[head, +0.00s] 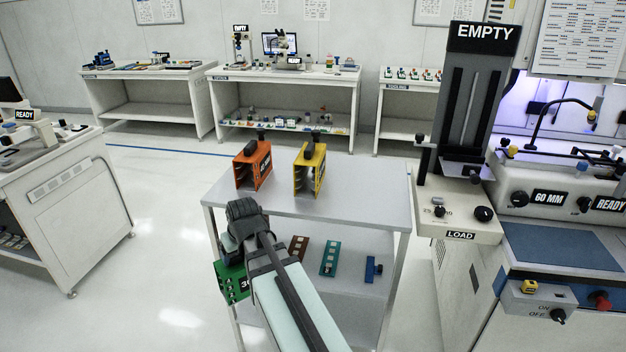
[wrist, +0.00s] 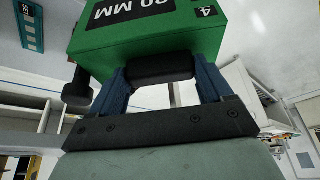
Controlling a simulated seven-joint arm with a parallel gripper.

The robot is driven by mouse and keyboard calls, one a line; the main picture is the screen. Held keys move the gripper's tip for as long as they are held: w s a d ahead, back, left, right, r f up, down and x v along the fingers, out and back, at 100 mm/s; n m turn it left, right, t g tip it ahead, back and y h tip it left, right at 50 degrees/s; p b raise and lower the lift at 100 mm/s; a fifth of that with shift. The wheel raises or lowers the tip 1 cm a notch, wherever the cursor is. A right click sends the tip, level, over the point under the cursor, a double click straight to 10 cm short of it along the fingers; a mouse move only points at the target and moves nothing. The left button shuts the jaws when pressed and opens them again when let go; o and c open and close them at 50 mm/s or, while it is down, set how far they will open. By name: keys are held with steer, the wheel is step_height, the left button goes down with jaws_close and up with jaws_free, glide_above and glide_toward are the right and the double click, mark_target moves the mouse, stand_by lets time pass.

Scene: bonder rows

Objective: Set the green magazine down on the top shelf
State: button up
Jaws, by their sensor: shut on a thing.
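The green magazine (head: 232,284) hangs at the front left side of the cart, partly hidden behind my arm in the head view. In the wrist view the green magazine (wrist: 150,40) fills the top, with a "30 MM" label partly cut off. My gripper (wrist: 163,72) is shut on its black handle, one blue finger at each end. The cart's top shelf (head: 330,205) is a flat grey surface.
The front and right of the top shelf are clear. The lower shelf holds a brown strip (head: 298,249), a teal strip (head: 330,258) and a blue piece (head: 373,269). The loader machine (head: 470,130) stands close to the cart's right side. Floor is open to the left.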

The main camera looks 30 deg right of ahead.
steer(key=shift+d+r, duration=0.25)
steer(key=shift+d, duration=0.15)
steer(key=shift+w+r, duration=0.1)
steer(key=shift+r, duration=0.45)
steer(key=a+r+n+y, duration=0.15)
steer(key=a+r, duration=0.35)
steer(key=r, duration=0.7)
steer(key=s+d+r+n, duration=0.15)
steer(key=d+r, duration=0.25)
steer(key=r, duration=0.4)
steer(key=s+d+r+m+h, duration=0.1)
steer(key=s+d+r, duration=0.2)
steer(key=d+r, duration=0.5)
steer(key=s+d+r+m, duration=0.15)
steer(key=d+r, duration=0.25)
steer(key=d, duration=0.8)
steer(key=w+d+f+m+h, duration=0.1)
steer(key=d+m, duration=0.2)
steer(key=d, duration=0.8)
steer(key=w+d+f+m+h, duration=0.1)
steer(key=w+d+m+h, duration=0.1)
steer(key=d, duration=1)
step_height(320, 180, down, 10)
steer(key=shift+s, duration=0.15)
steer(key=shift+f+m+y, duration=0.1)
steer(key=shift+m+y, duration=0.15)
